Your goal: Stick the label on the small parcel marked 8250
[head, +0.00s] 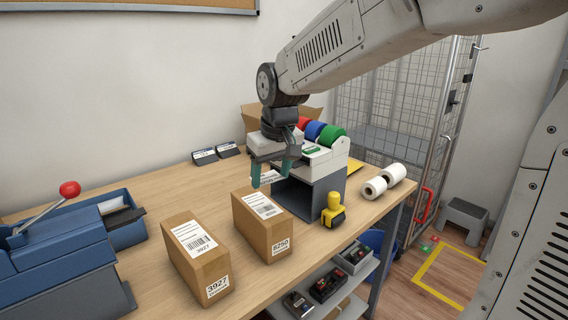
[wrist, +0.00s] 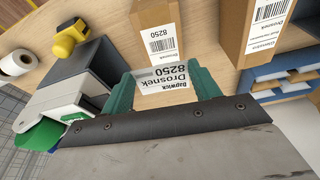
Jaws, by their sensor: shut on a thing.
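My gripper (head: 270,177), with teal fingers, is shut on a white label (wrist: 165,77) printed "Drosnek 8250 Dapwick". In the head view the gripper is above the counter, behind the small parcel marked 8250 (head: 250,232), and the label shows only as a small white patch between the fingers. That brown parcel stands upright on the counter, with 8250 on its front and a white barcode sticker on top. In the wrist view the parcel (wrist: 143,17) and its 8250 barcode sticker lie just beyond the held label. I see a gap between label and parcel in the head view.
A similar parcel marked 3927 (head: 187,262) stands to the left. A grey-white dispenser with coloured rolls (head: 325,158) stands close right of my gripper. A yellow-and-black hand tool (head: 333,208) is right of the 8250 parcel. A blue machine (head: 65,275) fills the left.

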